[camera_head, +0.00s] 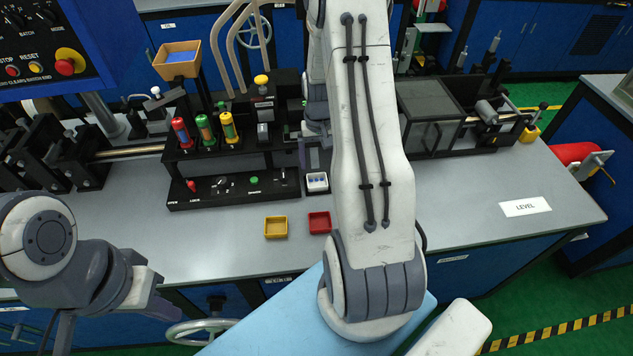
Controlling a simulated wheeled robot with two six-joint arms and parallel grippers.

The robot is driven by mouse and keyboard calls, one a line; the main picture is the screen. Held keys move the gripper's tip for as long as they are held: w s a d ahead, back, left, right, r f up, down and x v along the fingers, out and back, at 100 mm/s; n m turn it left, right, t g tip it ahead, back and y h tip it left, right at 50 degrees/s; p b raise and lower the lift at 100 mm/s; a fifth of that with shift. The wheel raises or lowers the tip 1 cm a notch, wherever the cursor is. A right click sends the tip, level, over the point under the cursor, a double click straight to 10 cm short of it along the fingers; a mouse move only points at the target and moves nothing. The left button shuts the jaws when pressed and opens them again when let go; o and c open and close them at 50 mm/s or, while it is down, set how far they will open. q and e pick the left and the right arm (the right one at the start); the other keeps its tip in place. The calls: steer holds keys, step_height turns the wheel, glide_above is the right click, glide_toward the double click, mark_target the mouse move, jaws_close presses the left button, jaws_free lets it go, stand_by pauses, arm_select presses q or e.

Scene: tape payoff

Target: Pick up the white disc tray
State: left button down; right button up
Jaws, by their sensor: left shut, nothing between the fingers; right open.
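The white disc tray (317,180) is a small square tray with bluish contents. It is on the grey bench, just right of the black control panel and close to my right arm's upper link. My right gripper (315,160) points down just behind the tray, open; its fingers are small and partly hidden by my own arm, and I cannot tell whether they touch the tray. My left gripper (166,307) is shut and empty at the bench's front edge on the left, far from the tray.
A yellow tray (276,228) and a red tray (319,223) sit in front of the white one. A dark glazed box (428,115) stands to the right. Bench near the LEVEL label (525,207) is clear.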

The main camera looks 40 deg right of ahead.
mark_target(317, 185)
step_height(317, 185, down, 3)
steer(key=shift+a, duration=0.1)
steer(key=shift+f+p, duration=0.6)
steer(key=shift+p, duration=0.05)
step_height(317, 185, down, 3)
steer(key=shift+w+f+p, duration=0.1)
steer(key=shift+p, duration=0.55)
steer(key=shift+f, duration=0.4)
steer(key=c, duration=1.1)
